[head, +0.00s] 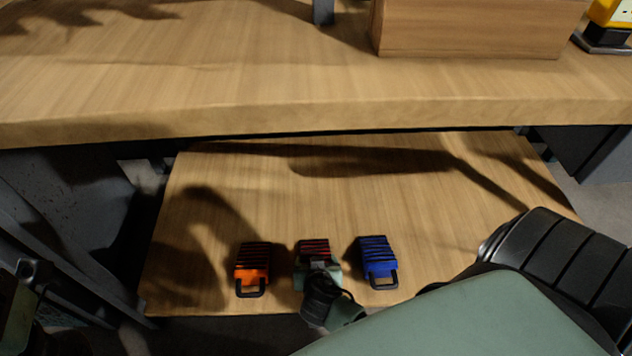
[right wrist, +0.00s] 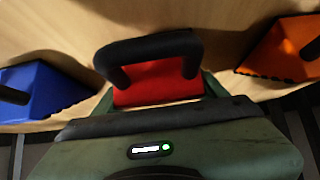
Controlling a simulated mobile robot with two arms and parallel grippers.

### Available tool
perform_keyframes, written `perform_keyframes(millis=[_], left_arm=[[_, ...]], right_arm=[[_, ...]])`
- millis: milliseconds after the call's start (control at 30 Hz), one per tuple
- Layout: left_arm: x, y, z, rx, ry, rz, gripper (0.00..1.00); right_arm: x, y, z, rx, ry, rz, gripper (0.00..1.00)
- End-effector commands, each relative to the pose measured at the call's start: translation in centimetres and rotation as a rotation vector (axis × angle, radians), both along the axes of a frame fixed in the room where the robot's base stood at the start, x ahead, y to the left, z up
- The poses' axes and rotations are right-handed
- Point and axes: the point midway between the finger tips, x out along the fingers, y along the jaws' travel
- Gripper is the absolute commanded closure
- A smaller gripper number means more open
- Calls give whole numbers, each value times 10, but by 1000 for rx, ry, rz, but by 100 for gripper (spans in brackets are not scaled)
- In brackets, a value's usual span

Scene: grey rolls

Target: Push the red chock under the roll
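The red chock (head: 313,249), with a ribbed dark top, sits on a low wooden board in the head view, between an orange and a blue chock. My right gripper (head: 319,272) is at its near end and partly covers it. The right wrist view shows its red face (right wrist: 158,82) and black handle (right wrist: 150,45) close up. Green gripper parts show on both sides of the red face. Whether the fingers touch or grip it is hidden. No roll can be made out in either view.
The orange chock (head: 252,265) is left of the red one and the blue chock (head: 377,261) is right of it. The board (head: 230,190) is clear beyond them up to the raised wooden table (head: 200,85), which carries a wooden block (head: 470,28).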

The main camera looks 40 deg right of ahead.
Motion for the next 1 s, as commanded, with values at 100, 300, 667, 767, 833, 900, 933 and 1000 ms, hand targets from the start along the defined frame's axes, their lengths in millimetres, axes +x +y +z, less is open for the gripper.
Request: perform_keyframes(millis=[100, 300, 667, 767, 833, 900, 933, 1000], left_arm=[[0, 0, 0, 0, 0, 0, 21], [0, 0, 0, 0, 0, 0, 21], [-1, 1, 3, -3, 14, -1, 21], [1, 2, -5, -3, 64, -3, 21], [0, 3, -7, -6, 93, -5, 21], [-2, 4, -10, -9, 128, -6, 21], [-3, 4, -12, -11, 142, -7, 21], [-6, 5, -14, -14, 171, -9, 21]], right_arm=[[0, 0, 0, 0, 0, 0, 74], [1, 0, 1, 0, -2, 0, 94], [0, 1, 19, 2, -4, -1, 94], [0, 1, 37, 3, -4, -1, 94], [1, 0, 55, 3, -5, -2, 94], [1, 1, 75, 2, -6, -2, 94], [1, 1, 84, 3, -6, -1, 94], [1, 0, 103, 3, -5, -2, 94]])
